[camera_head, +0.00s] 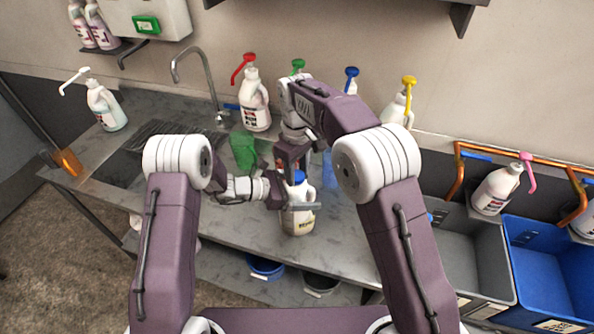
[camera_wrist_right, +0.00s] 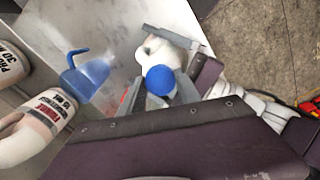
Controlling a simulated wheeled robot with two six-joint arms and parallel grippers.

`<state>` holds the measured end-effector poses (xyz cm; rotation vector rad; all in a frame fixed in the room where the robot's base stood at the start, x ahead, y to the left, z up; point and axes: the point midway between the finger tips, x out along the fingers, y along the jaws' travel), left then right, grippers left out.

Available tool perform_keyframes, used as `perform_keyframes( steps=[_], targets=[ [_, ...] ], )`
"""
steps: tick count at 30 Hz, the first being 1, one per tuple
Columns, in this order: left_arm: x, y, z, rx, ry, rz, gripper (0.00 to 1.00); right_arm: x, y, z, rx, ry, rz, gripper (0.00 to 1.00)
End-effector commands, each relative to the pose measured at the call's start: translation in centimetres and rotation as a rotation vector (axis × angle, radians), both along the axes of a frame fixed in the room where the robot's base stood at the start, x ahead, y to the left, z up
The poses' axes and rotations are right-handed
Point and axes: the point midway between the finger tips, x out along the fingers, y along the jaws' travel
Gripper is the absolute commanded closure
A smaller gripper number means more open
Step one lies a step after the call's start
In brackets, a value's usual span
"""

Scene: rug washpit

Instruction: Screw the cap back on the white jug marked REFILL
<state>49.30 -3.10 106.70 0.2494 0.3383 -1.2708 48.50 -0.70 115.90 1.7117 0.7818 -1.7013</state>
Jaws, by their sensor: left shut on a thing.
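The white jug (camera_head: 299,222) stands upright on the grey counter, with dark lettering on a yellowish label low on its front. The blue cap (camera_head: 299,175) is at its mouth; I cannot tell how it sits on the thread. My left gripper (camera_head: 291,204) comes in from the left and is shut on the jug's upper part. My right gripper (camera_wrist_right: 162,92) is above the jug, its two grey fingers on either side of the blue cap (camera_wrist_right: 160,79). I cannot tell whether they touch it. The jug's shoulder (camera_wrist_right: 168,52) shows beyond the cap.
Pump bottles with red (camera_head: 254,105), green, blue and yellow (camera_head: 399,107) tops stand along the wall. A green container (camera_head: 243,152) is left of the jug. A tap (camera_head: 207,85) rises behind the sink. Grey (camera_head: 480,241) and blue (camera_head: 511,268) bins are at right.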

Motion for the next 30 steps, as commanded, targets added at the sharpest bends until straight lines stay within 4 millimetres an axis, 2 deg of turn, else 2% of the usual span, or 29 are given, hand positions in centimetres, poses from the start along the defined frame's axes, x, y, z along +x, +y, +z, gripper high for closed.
perform_keyframes(
  steps=[7, 8, 10, 11, 22, 26, 30],
  targets=[
    [-0.2, 0.0, -0.5, 0.007, 0.008, -0.002, 1.00, 0.0, 0.0, -0.1, 0.001, 0.001, -0.010, 1.00],
    [-0.2, 0.0, -0.5, 0.007, 0.008, -0.002, 1.00, 0.0, 0.0, -0.1, 0.001, 0.001, -0.010, 0.58],
    [-0.2, 0.0, -0.5, 0.007, 0.008, -0.002, 1.00, 0.0, 0.0, -0.1, 0.001, 0.001, -0.010, 0.39],
    [-0.2, 0.0, -0.5, 0.007, 0.008, -0.002, 1.00, 0.0, 0.0, -0.1, 0.001, 0.001, -0.010, 0.36],
    [-0.2, 0.1, -0.5, 0.007, 0.008, -0.002, 1.00, 0.0, 0.0, 0.5, 0.001, -0.001, -0.010, 0.36],
    [-0.2, 0.1, -0.5, 0.008, 0.008, -0.002, 1.00, 0.0, 0.1, 2.7, 0.003, -0.004, -0.010, 0.36],
    [-0.2, 0.0, -0.5, 0.008, 0.008, -0.002, 1.00, 0.1, 0.1, 6.1, 0.003, -0.005, -0.010, 0.36]
  ],
)
